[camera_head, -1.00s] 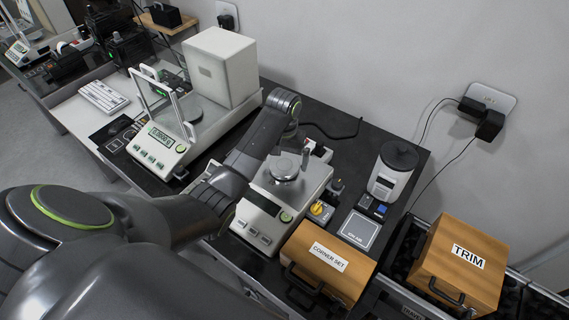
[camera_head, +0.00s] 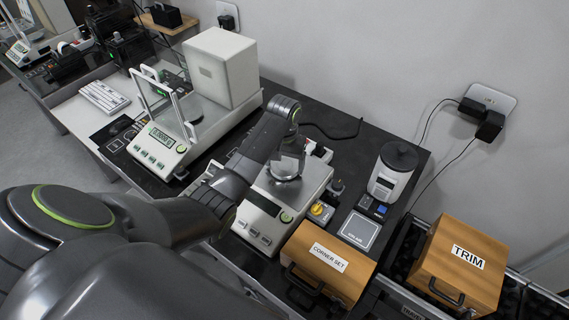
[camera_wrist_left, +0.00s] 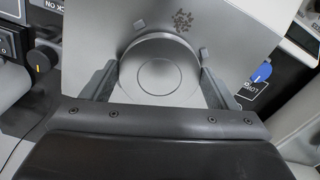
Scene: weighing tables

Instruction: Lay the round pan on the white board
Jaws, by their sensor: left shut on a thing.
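The round pan (camera_head: 286,168) is a shiny metal disc over the middle of the white balance (camera_head: 262,215). In the left wrist view the pan (camera_wrist_left: 160,78) lies between the two fingers of my left gripper (camera_wrist_left: 160,85), which is shut on its rim from both sides. I cannot tell whether the pan touches the balance beneath it. In the head view my left gripper (camera_head: 290,158) is partly hidden by its own wrist. A pale square panel with a white outline (camera_head: 360,230) lies flat right of the balance; I cannot tell whether it is the white board. My right gripper is not in view.
A wooden box labelled CORNER SET (camera_head: 325,268) stands in front, and a TRIM box (camera_head: 462,262) stands at the right. A grey-white canister (camera_head: 392,172) stands behind the panel. A glass-shielded balance (camera_head: 165,145) is at the left.

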